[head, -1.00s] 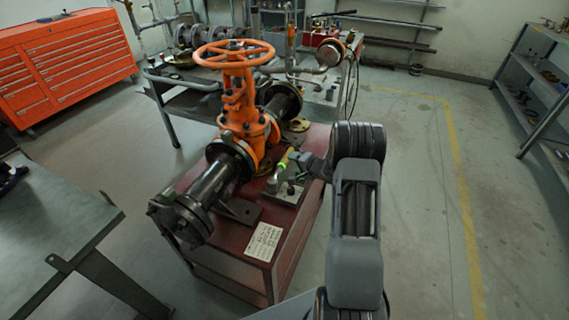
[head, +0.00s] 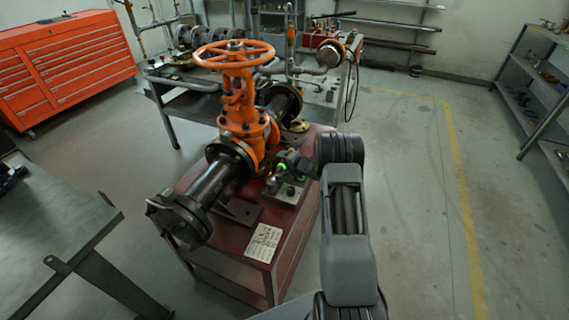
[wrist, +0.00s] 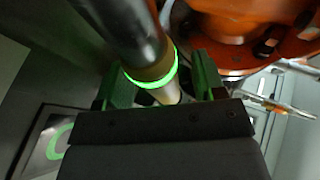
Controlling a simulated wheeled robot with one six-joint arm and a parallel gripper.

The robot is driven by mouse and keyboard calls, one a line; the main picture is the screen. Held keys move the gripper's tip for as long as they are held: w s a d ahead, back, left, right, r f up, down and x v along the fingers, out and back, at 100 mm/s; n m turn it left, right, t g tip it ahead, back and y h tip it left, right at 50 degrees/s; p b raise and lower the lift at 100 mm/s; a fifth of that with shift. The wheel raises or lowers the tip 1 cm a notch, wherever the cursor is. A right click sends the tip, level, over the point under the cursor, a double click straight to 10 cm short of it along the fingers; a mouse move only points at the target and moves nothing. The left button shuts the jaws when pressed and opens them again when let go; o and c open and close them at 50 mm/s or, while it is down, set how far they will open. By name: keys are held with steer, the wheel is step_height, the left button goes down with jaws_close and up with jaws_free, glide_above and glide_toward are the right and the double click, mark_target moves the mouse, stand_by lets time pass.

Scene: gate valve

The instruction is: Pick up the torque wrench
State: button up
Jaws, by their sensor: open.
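The torque wrench (wrist: 135,35) shows in the wrist view as a dark, thick round bar with a glowing green ring and a paler, thinner section below it. My gripper (wrist: 163,79) is open, with one green finger on each side of the bar near the ring. I cannot tell whether either finger touches it. In the head view only the green glow and a small part of the wrench (head: 281,168) show at the stand on the red cart. My arm's wrist hides much of the gripper there.
The orange gate valve (head: 236,105) and its dark pipe (head: 216,190) stand on the red cart (head: 240,270), close left of my gripper. Its orange body (wrist: 255,30) fills the upper right of the wrist view. A white label (head: 263,243) lies at the cart's front. Floor right is clear.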

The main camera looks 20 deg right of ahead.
jaws_close()
stand_by(0.4)
steer(key=shift+w+r, duration=0.1)
steer(key=shift+r, duration=0.05)
